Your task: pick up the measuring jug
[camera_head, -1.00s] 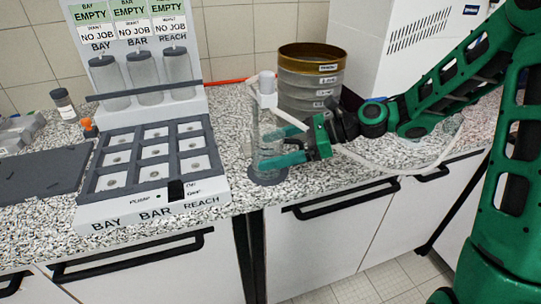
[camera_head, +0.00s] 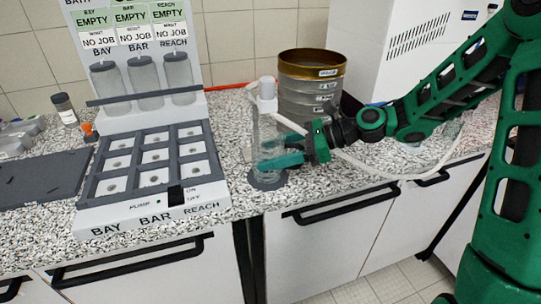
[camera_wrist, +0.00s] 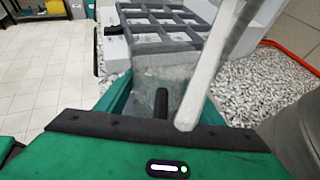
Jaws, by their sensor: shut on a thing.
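The measuring jug (camera_head: 266,130) seems to be the clear, tall vessel at the front part of the counter, in the middle of the head view. It looks upright over a dark round base (camera_head: 268,180); whether it touches that base I cannot tell. My gripper (camera_head: 274,148) reaches in from the right with its green fingers level and is shut on the jug. In the wrist view the clear jug wall (camera_wrist: 150,72) shows between the fingers of my gripper (camera_wrist: 163,95). A black bar and a pale hose partly hide it there.
A brass-rimmed sieve stack (camera_head: 311,85) stands close behind my gripper. A white-capped post (camera_head: 267,90) rises behind the jug. A white hose (camera_head: 385,172) runs under my arm. The labelled rack (camera_head: 150,215) stands left, a white machine (camera_head: 400,50) behind right.

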